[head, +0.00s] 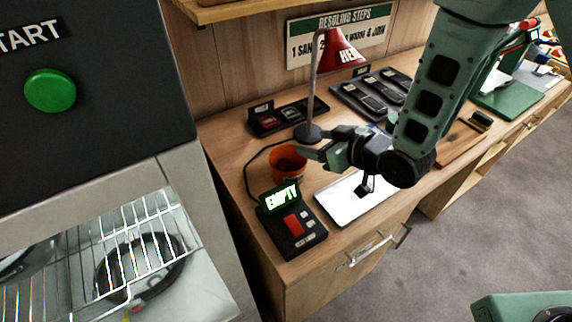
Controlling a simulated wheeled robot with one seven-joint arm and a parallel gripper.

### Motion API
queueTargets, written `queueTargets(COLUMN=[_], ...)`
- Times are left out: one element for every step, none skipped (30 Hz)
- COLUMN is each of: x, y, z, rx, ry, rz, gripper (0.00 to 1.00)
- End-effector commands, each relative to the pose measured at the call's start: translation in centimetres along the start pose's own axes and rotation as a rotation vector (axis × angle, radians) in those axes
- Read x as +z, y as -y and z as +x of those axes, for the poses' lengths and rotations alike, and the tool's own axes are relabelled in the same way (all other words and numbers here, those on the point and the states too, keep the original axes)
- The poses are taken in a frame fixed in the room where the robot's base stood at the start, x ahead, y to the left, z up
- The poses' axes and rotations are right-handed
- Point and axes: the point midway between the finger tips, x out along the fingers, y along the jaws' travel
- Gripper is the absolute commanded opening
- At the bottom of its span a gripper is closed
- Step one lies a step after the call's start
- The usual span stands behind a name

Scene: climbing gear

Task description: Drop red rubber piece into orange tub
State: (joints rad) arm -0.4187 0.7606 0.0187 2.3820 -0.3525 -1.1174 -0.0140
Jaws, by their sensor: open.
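The orange tub (288,168) stands upright on the wooden bench, left of my gripper. My gripper (312,144) is open, with its fingers pointing left beside the tub's rim, and I see nothing held between them. A red flat piece (294,224) shows on the black device in front of the tub; I cannot tell whether it is the rubber piece or part of the device. The tub's inside is shaded, and its contents cannot be made out.
The black device (309,240) has a lit "EMPTY" sign. A lamp with a red shade (340,50) stands behind the tub. A white sheet or tray (352,203) lies under my arm. Black trays (287,118) line the back. A dark cabinet (110,90) is at left.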

Motion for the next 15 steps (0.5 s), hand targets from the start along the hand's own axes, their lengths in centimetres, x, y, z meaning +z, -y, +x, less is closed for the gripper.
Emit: queueTargets(x=[-0.1, -0.1, -0.1, -0.1, -0.1, -0.1, -0.1, -0.5, -0.6, -0.6, -0.6, -0.6, -0.6, -0.6, -0.6], y=[-0.1, -0.1, -0.1, -0.1, -0.1, -0.1, -0.1, 0.0, 0.0, 0.0, -0.1, -0.1, -0.1, -0.1, -0.1], z=[-1.4, -2.1, -3.1, -3.8, -4.5, -5.5, -6.2, -6.3, -6.5, -6.6, -6.7, -6.9, -7.1, -7.3, -7.5], rx=[0.003, 0.003, 0.002, 0.002, 0.003, 0.003, 0.003, 0.000, -0.002, -0.002, -0.002, -0.002, -0.002, -0.002, -0.002], ry=[0.002, 0.000, 0.002, 0.002, 0.000, 0.001, 0.002, 0.003, 0.005, 0.005, 0.005, 0.005, 0.005, 0.006, 0.005], rz=[0.002, 0.003, 0.003, 0.002, 0.002, 0.002, 0.002, 0.002, 0.003, 0.003, 0.002, 0.002, 0.002, 0.003, 0.002], gripper=[0.63, 0.63, 0.63, 0.63, 0.63, 0.63, 0.63, 0.63, 0.63, 0.63, 0.63, 0.63, 0.63, 0.63, 0.63])
